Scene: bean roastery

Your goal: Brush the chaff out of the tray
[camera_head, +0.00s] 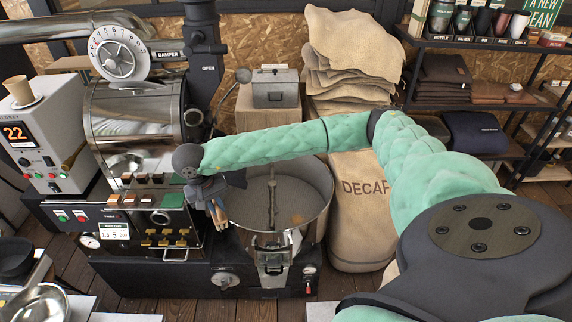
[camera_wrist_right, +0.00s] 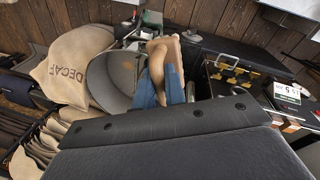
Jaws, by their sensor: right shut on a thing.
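My right gripper (camera_head: 215,198) hangs at the left rim of the round metal tray (camera_head: 322,190). It is shut on a tan wooden piece, which looks like a brush handle (camera_head: 218,216). In the right wrist view, the blue fingers (camera_wrist_right: 161,86) hold this handle (camera_wrist_right: 158,52) upright between them; I cannot make out any bristles. The tray (camera_wrist_right: 121,72) lies to the left of the fingers there. A small tan patch (camera_head: 297,218), perhaps chaff, lies on the tray floor. A stirring arm (camera_head: 272,195) stands in the tray's middle. My left gripper is out of view.
The roaster drum (camera_head: 130,115) and its control panel stand left of the tray. A burlap DECAF sack (camera_head: 358,215) stands close on the right. A grey box (camera_head: 275,88) sits behind. My right forearm passes over the tray's back part.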

